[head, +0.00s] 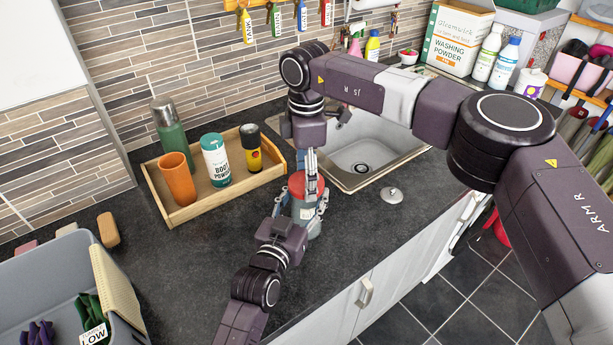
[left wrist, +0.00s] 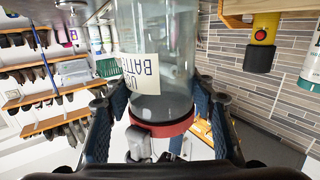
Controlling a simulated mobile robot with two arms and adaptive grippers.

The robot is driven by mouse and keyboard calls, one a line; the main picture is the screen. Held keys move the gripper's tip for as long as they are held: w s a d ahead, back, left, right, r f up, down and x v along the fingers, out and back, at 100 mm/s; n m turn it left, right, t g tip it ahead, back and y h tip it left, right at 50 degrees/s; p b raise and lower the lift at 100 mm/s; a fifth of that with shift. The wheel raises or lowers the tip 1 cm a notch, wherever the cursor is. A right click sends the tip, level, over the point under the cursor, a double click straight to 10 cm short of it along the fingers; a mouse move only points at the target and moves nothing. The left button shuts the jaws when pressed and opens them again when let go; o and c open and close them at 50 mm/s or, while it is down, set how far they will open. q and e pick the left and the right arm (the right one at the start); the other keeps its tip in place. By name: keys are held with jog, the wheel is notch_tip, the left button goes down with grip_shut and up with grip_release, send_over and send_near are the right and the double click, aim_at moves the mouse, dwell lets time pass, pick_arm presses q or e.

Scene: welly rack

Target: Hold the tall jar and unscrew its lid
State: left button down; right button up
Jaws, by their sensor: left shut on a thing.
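The tall jar (head: 306,226) stands on the dark worktop near its front edge, with a red lid (head: 297,187) on top. In the left wrist view the clear glass jar (left wrist: 181,48) appears upside down, with a white label mentioning batteries and the red lid (left wrist: 172,128). My left gripper (head: 304,212) is shut on the jar, with one blue finger on each side of it. My right gripper (head: 312,165) points down from above at the lid, its fingers overlapping the lid in the head view. Whether those fingers grip the lid is unclear.
A wooden tray (head: 224,190) behind left holds an orange cup, a green flask and boot powder. A sink (head: 370,150) lies behind right, with a small metal plug (head: 392,195) on the worktop. A grey crate (head: 50,268) stands at front left.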

jog(key=n, duration=2.1)
jog(key=shift+a+r+n, duration=0.1)
jog(key=shift+n, duration=0.2)
jog(key=n, duration=1.7)
jog(key=shift+n, duration=0.3)
jog(key=n, duration=0.5)
jog(key=shift+s, duration=0.1)
jog(key=n, duration=0.5)
jog(key=shift+n, duration=0.4)
